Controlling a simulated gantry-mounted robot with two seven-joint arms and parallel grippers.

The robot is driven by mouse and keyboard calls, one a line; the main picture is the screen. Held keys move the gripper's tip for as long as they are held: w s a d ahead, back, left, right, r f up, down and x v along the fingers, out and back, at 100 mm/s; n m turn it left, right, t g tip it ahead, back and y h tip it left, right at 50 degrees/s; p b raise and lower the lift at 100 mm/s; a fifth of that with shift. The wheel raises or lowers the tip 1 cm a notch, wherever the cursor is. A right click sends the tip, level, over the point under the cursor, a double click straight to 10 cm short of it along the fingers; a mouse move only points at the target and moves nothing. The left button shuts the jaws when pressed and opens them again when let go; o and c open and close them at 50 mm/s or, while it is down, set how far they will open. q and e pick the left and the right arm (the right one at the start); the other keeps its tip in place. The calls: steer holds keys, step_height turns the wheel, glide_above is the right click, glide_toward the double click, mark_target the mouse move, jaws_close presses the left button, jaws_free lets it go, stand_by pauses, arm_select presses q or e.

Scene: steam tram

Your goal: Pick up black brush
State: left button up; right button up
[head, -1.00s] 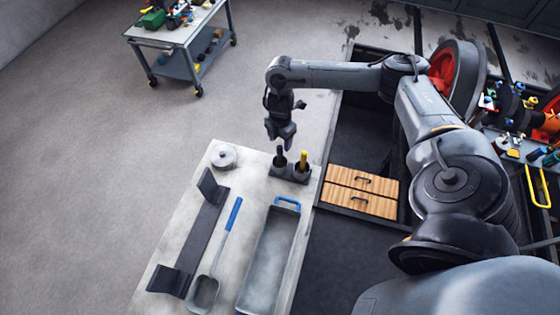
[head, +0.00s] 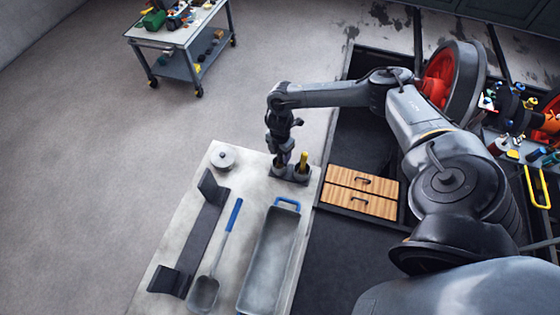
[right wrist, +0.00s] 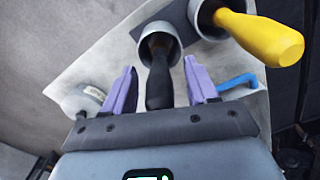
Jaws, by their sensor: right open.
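The black brush (right wrist: 159,82) stands in a round grey cup of a holder (head: 290,174) on the pale table. In the right wrist view its black handle lies between the two purple fingers of my right gripper (right wrist: 160,88), with gaps on both sides. My right gripper (head: 282,158) is open and low over the holder in the head view, where it hides most of the brush. A yellow-handled tool (right wrist: 265,35) stands in the neighbouring cup and also shows in the head view (head: 304,160). My left gripper is not in view.
On the table are a round grey lidded pot (head: 223,158), a dark bracket (head: 199,235), a blue-handled scoop (head: 228,228) and a grey tray with a blue handle (head: 270,260). Wooden drawers (head: 362,191) stand right of the table.

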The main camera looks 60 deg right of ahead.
steer(key=shift+c, duration=0.2)
jaws_close()
steer(key=shift+r, duration=0.15)
